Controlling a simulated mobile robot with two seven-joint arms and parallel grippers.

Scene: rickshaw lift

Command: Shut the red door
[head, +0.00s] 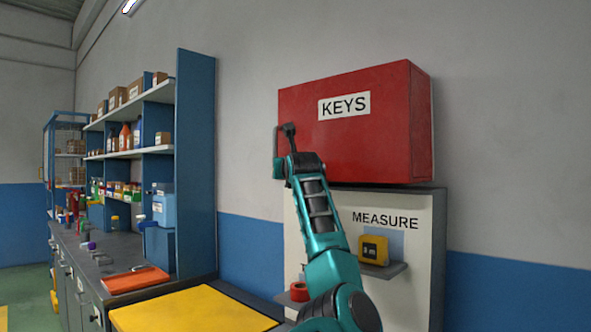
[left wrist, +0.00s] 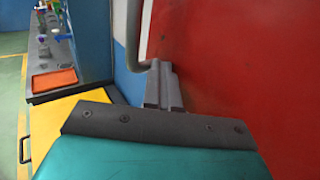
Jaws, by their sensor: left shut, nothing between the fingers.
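The red door (head: 365,135) is the front of a red wall cabinet marked KEYS. It looks flush with the cabinet body, with no gap visible on the sides that show. Its grey handle (head: 277,141) is on the door's left edge. My left gripper (head: 289,128) is shut and empty, in front of the door's left part just right of the handle. In the left wrist view the shut fingers (left wrist: 163,84) lie close against the red door (left wrist: 235,70), beside the lower end of the handle (left wrist: 134,38). I cannot tell whether they touch. My right gripper is not in view.
Below the cabinet is a white MEASURE panel (head: 427,255) with a yellow tape measure (head: 374,250) on a small shelf. A yellow-topped surface (head: 190,308) and a workbench with blue-sided shelves (head: 196,165) stand to the left. The wall right of the cabinet is clear.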

